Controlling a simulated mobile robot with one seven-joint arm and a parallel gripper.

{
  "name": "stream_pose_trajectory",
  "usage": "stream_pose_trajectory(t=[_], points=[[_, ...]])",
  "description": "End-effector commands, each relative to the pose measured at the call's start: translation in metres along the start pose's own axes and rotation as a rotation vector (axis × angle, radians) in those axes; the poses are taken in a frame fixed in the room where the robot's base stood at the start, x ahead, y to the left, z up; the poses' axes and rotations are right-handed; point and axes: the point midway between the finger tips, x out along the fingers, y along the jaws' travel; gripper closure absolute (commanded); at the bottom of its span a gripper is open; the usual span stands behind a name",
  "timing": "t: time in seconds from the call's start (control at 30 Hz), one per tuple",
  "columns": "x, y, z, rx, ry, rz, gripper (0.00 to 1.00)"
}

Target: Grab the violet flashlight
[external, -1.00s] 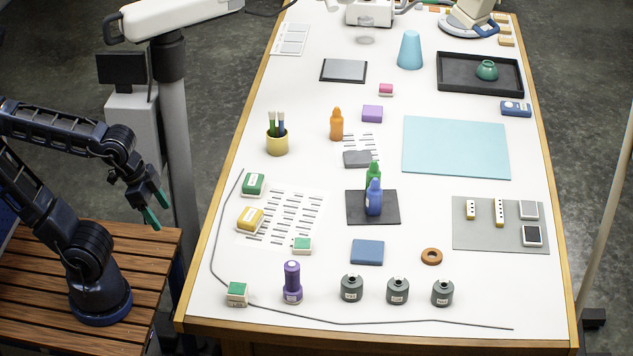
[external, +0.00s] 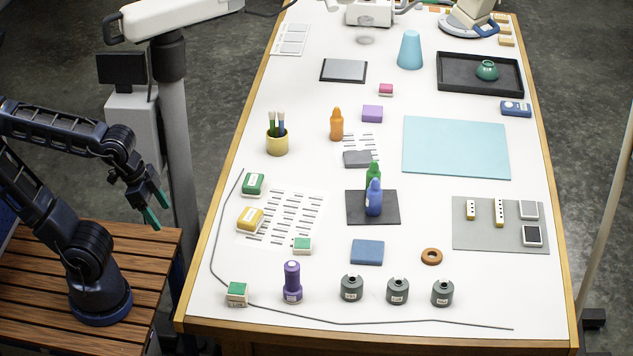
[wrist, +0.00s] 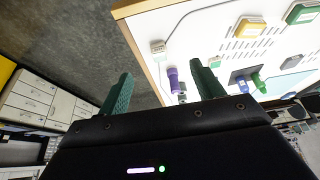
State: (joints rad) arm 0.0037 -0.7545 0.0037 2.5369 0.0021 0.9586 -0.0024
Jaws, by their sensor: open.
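The violet flashlight (external: 292,282) stands upright near the front left of the white table, between a green-topped block and a grey canister. It also shows in the wrist view (wrist: 173,78), between my fingers in the picture but well beyond them. My gripper (external: 156,209) has green fingers and is to the left of the table, over the slatted wooden stand. It is open and empty, with its fingers wide apart in the wrist view (wrist: 160,86).
A green-topped block (external: 237,294) stands left of the flashlight, and several grey canisters, one of them here (external: 352,288), stand right of it. A thin dark cable (external: 340,323) runs along the front of the table (external: 330,305). A grey post (external: 177,150) rises between my arm and the table.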

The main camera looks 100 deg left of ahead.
Motion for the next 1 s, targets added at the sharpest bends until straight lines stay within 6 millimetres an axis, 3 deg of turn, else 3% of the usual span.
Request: stream_pose_trajectory(t=[0.57, 0.77, 1.0], points=[[0.001, 0.001, -0.003, -0.026, -0.004, 0.007, 0.37], [0.015, 0.006, -0.029, -0.261, -0.04, 0.065, 0.37], [0.044, 0.011, -0.076, -0.71, -0.116, 0.15, 0.37]])
